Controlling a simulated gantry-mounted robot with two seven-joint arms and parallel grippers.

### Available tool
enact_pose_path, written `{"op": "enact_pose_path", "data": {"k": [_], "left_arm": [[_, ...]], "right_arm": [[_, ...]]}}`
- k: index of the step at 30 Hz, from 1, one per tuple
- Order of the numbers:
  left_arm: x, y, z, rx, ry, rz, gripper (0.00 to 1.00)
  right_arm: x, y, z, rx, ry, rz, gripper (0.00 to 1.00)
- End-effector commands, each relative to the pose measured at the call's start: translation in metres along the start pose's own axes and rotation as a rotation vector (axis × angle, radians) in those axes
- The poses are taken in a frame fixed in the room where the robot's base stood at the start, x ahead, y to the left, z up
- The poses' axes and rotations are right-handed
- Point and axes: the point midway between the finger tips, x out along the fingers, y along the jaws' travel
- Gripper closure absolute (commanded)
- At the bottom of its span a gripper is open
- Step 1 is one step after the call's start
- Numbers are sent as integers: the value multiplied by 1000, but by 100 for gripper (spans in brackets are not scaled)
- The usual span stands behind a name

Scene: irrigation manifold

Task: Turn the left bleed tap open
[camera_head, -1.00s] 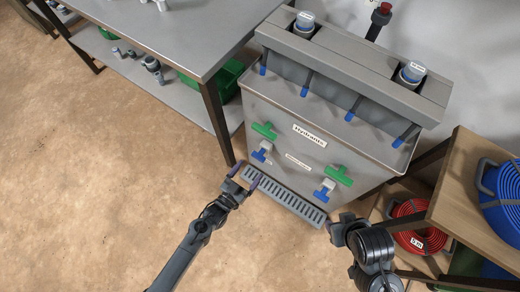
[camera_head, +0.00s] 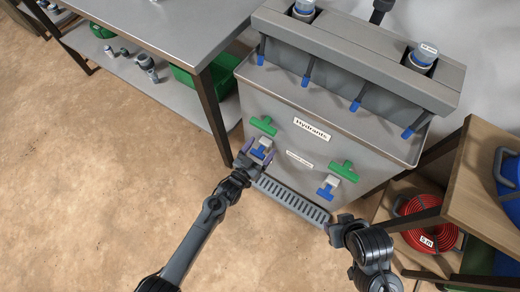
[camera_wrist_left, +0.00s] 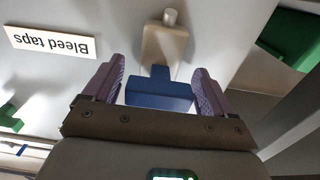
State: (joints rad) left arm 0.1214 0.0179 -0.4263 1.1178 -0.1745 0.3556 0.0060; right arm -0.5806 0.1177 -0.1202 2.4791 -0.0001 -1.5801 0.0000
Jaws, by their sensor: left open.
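The left bleed tap (camera_head: 264,148) has a pale body and a blue T-shaped handle low on the front of the grey cabinet. My left gripper (camera_head: 259,155) is open right at it. In the left wrist view the blue handle (camera_wrist_left: 160,92) lies between the two purple fingers (camera_wrist_left: 155,85), with a gap visible on each side; the view is upside down. My right gripper (camera_head: 338,222) hangs low in front of the cabinet's right side, and its fingers are not clear. The right bleed tap (camera_head: 328,187) is apart from both grippers.
Green taps (camera_head: 263,125) (camera_head: 344,170) sit above the blue ones. A slotted drain tray (camera_head: 292,201) runs below them. A steel table (camera_head: 175,28) stands at left, a wooden shelf (camera_head: 484,190) with a red hose coil (camera_head: 428,226) at right. Open floor lies at front left.

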Motion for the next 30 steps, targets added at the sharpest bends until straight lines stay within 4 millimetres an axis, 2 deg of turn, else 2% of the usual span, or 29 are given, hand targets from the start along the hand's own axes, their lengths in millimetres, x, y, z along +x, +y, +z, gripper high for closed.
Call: {"op": "enact_pose_path", "data": {"k": [3,13,23,30], "left_arm": [[0,0,0,0,0,0,16],[0,0,0,0,0,1,66],[0,0,-1,-47,0,0,66],[0,0,-2,-190,-1,-1,66]], "right_arm": [[0,0,0,0,1,0,57],[0,0,0,0,1,0,57],[-4,1,-1,-2,1,2,57],[-11,2,-4,-4,1,4,57]]}}
